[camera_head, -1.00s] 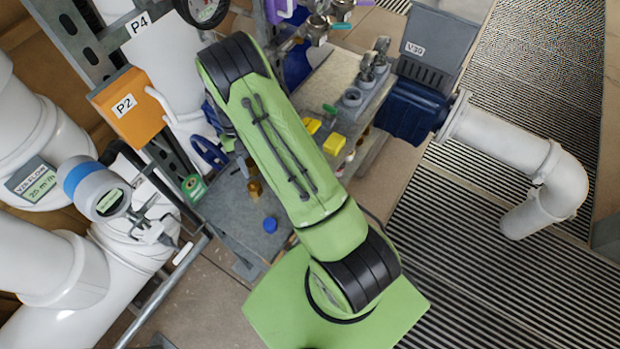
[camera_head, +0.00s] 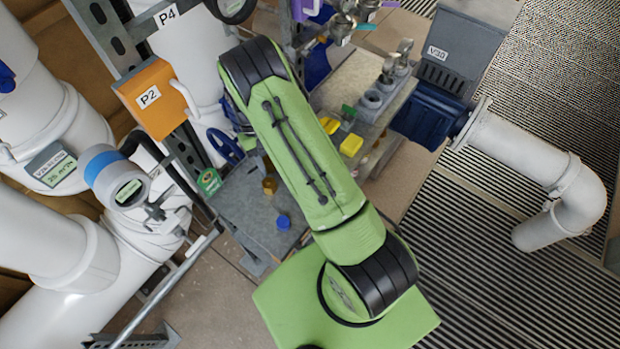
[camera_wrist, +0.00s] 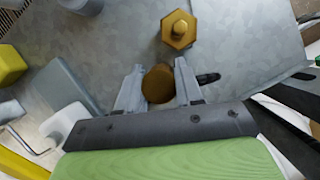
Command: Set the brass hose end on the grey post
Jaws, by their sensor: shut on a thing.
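In the wrist view, my gripper (camera_wrist: 158,88) is shut on a round, brown-brass piece (camera_wrist: 158,84), which I take for the brass hose end. I see it from its end, so its length is hidden. A second brass piece with a hexagonal base and a knob (camera_wrist: 179,30) stands apart, just beyond the fingertips, on the grey bench; it also shows in the head view (camera_head: 269,186). I cannot pick out the grey post with certainty; a grey cylinder is cut off at the wrist view's top edge. In the head view, my arm hides my gripper.
A grey block (camera_wrist: 72,85) and a yellow block (camera_wrist: 10,65) are left of my gripper. A blue cap (camera_head: 283,222) lies near the bench edge. Bare bench (camera_wrist: 240,50) shows right of the hexagonal piece.

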